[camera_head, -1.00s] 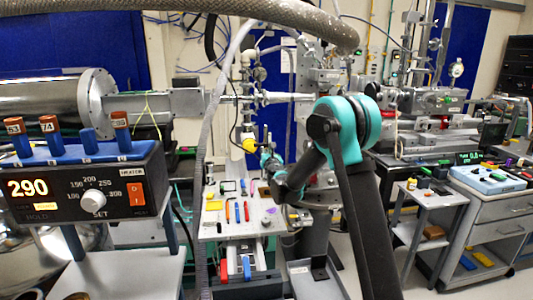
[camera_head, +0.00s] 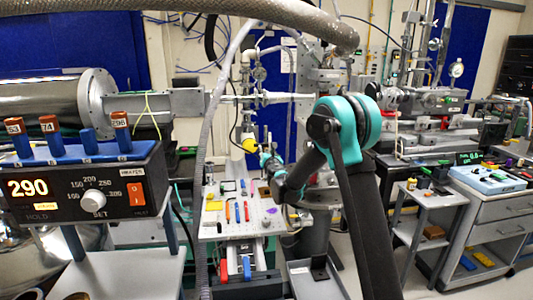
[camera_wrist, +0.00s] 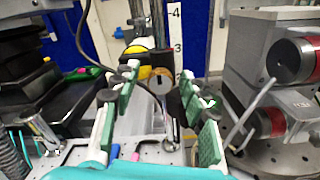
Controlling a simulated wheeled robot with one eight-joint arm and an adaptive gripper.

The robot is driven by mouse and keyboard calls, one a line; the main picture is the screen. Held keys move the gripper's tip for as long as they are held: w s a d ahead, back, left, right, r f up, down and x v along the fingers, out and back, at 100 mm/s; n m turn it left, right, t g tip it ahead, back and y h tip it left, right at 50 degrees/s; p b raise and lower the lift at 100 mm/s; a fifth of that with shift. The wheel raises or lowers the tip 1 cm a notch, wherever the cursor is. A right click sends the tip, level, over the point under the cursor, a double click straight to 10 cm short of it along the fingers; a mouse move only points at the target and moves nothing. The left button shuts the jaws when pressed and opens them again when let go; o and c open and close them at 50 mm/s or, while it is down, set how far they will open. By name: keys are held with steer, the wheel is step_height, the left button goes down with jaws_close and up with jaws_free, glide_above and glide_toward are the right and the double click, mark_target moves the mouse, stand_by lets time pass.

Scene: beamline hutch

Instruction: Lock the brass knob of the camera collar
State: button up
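My gripper (camera_wrist: 158,78) is open, with its green-and-white fingers spread left and right in the wrist view. Beyond and between the fingertips is a dark collar with a small brass-orange part (camera_wrist: 161,72), which may be the brass knob. Its lock state cannot be made out. A bright metal post (camera_wrist: 168,118) stands below it. A yellow round part (camera_wrist: 136,49) is just behind and left of it; a yellow part also shows in the head view (camera_head: 250,145). My gripper (camera_head: 264,158) is close to it there, and contact cannot be judged.
A perforated bench plate (camera_head: 212,228) with tools lies below my gripper. In the wrist view, grey cylinder-fronted housings (camera_wrist: 270,60) stand close at right, and a dark stage (camera_wrist: 60,100) at left. A black cable (camera_wrist: 92,50) hangs near the left finger.

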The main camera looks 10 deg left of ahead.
steer(key=v, duration=1.2)
steer(key=s+d+f+m+g+h, duration=0.15)
steer(key=s+d+m+h, duration=0.3)
steer(key=d+m, duration=0.65)
steer(key=s+d+f+m+g+h, duration=0.1)
steer(key=s+d+m+g+h, duration=0.4)
steer(key=d, duration=1)
steer(key=s+d+f+m+g, duration=0.1)
steer(key=s+d+f+m, duration=0.25)
steer(key=s+m, duration=0.3)
steer(key=s+d+f+m+g, duration=0.1)
steer(key=s+d+f+m, duration=0.3)
steer(key=s, duration=0.3)
steer(key=s+a+f+m+g+y, duration=0.2)
steer(key=s+f+m, duration=0.2)
steer(key=s, duration=0.4)
steer(key=s+a+f+m+g+y, duration=0.1)
steer(key=s+f+m, duration=0.3)
steer(key=s, duration=0.5)
steer(key=shift+a+m+g+y, duration=0.35)
steer(key=shift+m+g+y, duration=0.1)
steer(key=shift+g+y, duration=0.35)
steer(key=shift+s, duration=0.15)
